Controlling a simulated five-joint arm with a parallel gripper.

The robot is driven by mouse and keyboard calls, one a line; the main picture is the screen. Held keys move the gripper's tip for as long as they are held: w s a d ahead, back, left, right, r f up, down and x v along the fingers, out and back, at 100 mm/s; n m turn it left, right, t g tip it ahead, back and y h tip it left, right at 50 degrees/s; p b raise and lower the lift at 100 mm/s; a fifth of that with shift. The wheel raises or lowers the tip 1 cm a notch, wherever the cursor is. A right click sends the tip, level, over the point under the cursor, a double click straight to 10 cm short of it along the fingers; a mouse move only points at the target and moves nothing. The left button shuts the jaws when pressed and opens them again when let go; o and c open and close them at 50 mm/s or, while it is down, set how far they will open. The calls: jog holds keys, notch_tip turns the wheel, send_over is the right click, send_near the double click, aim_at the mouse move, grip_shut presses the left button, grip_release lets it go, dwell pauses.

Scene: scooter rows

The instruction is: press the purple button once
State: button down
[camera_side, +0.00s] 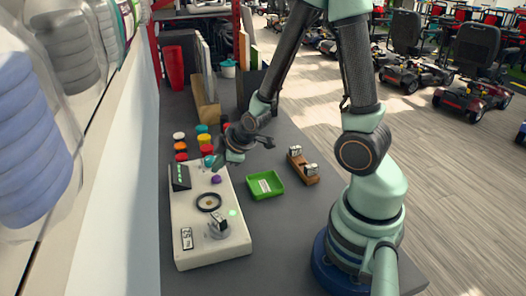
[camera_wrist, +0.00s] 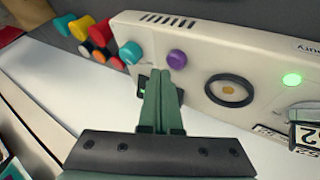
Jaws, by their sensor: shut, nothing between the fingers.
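The purple button (camera_side: 216,179) sits near the far end of a white control panel (camera_side: 213,253). In the wrist view the purple button (camera_wrist: 178,59) shows just beyond my fingertips and to their right, with a teal button (camera_wrist: 131,52) to its left. My gripper (camera_side: 217,167) is shut and empty, over the far end of the panel, close to the purple button. In the wrist view my gripper's two fingers (camera_wrist: 160,70) lie together. I cannot tell the exact gap between fingertips and button; no contact is visible.
The panel also bears a black ring (camera_side: 209,202), a lit green button (camera_side: 233,213) and a small display box (camera_side: 181,177). Several coloured pieces (camera_side: 204,139) stand beyond the panel. A green tray (camera_side: 265,185) and a brown wooden holder (camera_side: 302,168) lie to the right.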

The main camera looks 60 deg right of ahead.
aim_at(219, 178)
jog(key=shift+f, duration=0.15)
jog(key=shift+a+f, duration=0.1)
jog(key=shift+f, duration=0.15)
jog(key=shift+f, duration=0.45)
dwell(1.0)
dwell(0.3)
jog(key=shift+r, duration=0.9)
jog(key=shift+r, duration=2.5)
